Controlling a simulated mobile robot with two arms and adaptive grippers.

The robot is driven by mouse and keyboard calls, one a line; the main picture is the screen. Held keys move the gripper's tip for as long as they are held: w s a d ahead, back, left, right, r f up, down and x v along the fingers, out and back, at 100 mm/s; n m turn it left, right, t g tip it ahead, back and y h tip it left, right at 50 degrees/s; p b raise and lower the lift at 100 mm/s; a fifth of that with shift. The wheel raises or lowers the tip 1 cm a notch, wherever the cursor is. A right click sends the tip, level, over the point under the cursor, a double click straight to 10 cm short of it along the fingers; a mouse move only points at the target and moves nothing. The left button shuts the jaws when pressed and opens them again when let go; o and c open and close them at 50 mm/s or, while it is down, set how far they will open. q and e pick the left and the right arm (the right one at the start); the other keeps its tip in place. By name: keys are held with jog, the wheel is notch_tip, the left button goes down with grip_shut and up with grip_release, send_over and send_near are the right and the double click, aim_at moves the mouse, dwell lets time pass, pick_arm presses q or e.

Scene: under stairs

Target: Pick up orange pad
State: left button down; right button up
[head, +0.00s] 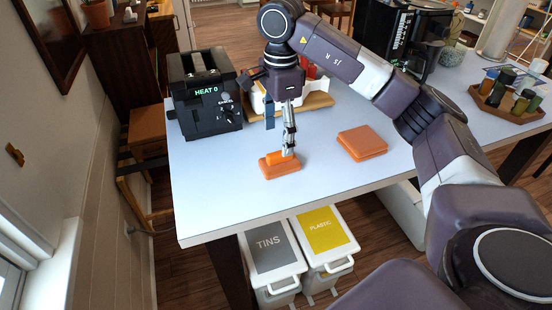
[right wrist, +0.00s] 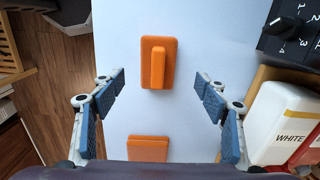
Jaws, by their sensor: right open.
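An orange pad (head: 279,168) with a raised bar along its top lies on the white table near the front edge. It also shows in the right wrist view (right wrist: 148,62), beyond and between the open fingers. My right gripper (head: 289,148) points down just above this pad; its fingers are apart and empty in the right wrist view (right wrist: 160,84). A second orange item, a flat square block (head: 362,144), lies to the right on the table. Part of it shows at the bottom of the right wrist view (right wrist: 148,149). My left gripper is not in view.
A black toaster (head: 203,95) reading "HEAT 0" stands at the table's left. A wooden board (head: 318,101) with a white container is behind my gripper. A tray with jars (head: 510,113) is far right. Bins labelled tins (head: 272,262) and plastic (head: 328,240) stand below the front edge.

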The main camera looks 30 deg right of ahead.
aim_at(280, 153)
jog(key=shift+s+d+f, duration=0.15)
jog(key=shift+d, duration=0.15)
notch_tip(280, 153, down, 7)
jog(key=shift+a+f+p, duration=0.1)
jog(key=shift+a+p, duration=0.05)
jog(key=shift+p, duration=0.75)
jog(key=c, duration=1.2)
notch_tip(280, 153, up, 9)
jog(key=shift+f+b, duration=0.1)
jog(key=shift+b, duration=0.55)
notch_tip(280, 153, up, 11)
jog(key=p, duration=0.3)
